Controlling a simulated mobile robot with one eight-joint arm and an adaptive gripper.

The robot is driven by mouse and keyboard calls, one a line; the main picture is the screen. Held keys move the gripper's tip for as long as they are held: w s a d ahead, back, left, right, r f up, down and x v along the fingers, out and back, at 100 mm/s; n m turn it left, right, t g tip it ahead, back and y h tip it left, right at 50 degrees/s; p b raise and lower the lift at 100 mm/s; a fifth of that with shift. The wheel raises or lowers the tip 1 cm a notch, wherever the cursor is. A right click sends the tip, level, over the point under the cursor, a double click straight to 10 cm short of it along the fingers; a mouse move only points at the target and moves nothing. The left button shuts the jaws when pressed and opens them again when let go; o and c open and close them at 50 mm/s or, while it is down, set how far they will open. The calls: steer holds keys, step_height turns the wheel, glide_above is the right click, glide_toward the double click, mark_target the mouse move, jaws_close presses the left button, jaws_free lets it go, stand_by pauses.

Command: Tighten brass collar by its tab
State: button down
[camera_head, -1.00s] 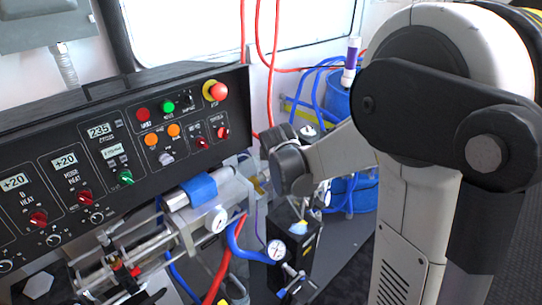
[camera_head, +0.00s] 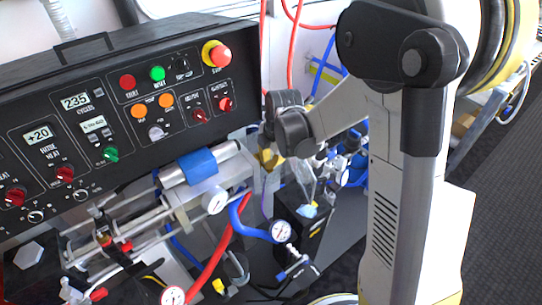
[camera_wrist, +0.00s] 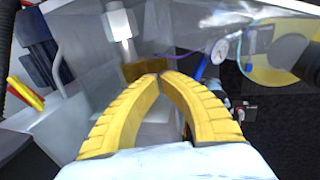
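The brass collar (camera_wrist: 138,72) shows in the wrist view as a brown-gold part just beyond my fingertips, below a pale fitting. My gripper (camera_wrist: 161,75) has two curved yellow fingers whose tips nearly meet at the collar's near edge. The fingers hide part of the collar. I cannot make out the tab, or whether it lies between the tips. In the head view my wrist is beside the panel's right end, and a small yellowish patch shows below it. I cannot tell whether that patch is collar or finger.
The black control panel (camera_head: 125,110) stands close left of my wrist. A pressure gauge (camera_head: 280,231), a blue hose (camera_head: 240,215) and a red hose (camera_head: 215,260) crowd the space below. Dark open floor (camera_head: 500,200) lies at the right.

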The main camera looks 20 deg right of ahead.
mark_target(267, 170)
steer(key=shift+b+x, duration=0.65)
steer(key=shift+x, duration=1.3)
steer(key=shift+b+x, duration=0.8)
steer(key=shift+s+d, duration=0.1)
steer(key=shift+r, duration=0.1)
